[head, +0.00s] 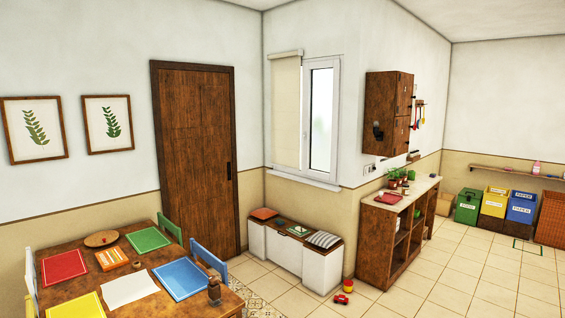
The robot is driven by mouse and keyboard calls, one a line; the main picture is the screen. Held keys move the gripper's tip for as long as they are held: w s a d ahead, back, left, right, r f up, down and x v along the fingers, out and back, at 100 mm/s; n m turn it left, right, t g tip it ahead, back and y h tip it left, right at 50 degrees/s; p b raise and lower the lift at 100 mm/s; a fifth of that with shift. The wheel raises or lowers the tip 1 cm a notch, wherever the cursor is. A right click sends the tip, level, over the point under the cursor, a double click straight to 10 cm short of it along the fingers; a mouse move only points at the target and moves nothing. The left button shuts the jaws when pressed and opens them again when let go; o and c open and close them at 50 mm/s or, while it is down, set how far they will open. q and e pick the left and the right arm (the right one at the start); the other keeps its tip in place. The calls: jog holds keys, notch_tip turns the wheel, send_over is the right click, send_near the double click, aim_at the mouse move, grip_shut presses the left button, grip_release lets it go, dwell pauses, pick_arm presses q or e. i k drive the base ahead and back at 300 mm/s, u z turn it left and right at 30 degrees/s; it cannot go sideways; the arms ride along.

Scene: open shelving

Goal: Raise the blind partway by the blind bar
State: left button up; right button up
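A cream roller blind (286,112) hangs over the left part of the white-framed window (321,118) in the head view. Its roll is at the top, and the fabric reaches down close to the sill. The blind bar would be at its lower edge, but it is too small to make out clearly. The right pane is uncovered and bright. The window is across the room, above a white storage bench. Neither of my grippers shows in this view.
The white bench (290,262) with cushions stands below the window. A wooden counter (392,235) stands to its right, and a toy car (341,299) lies on the floor. A dining table (128,262) with chairs fills the lower left. Tiled floor at the right (455,285) is clear.

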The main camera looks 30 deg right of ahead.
aim_at(281, 157)
jog(key=z, duration=1.45)
jog(key=i, duration=5.15)
jog(key=u, duration=1.75)
jog(key=i, duration=1.7)
jog(key=z, duration=0.6)
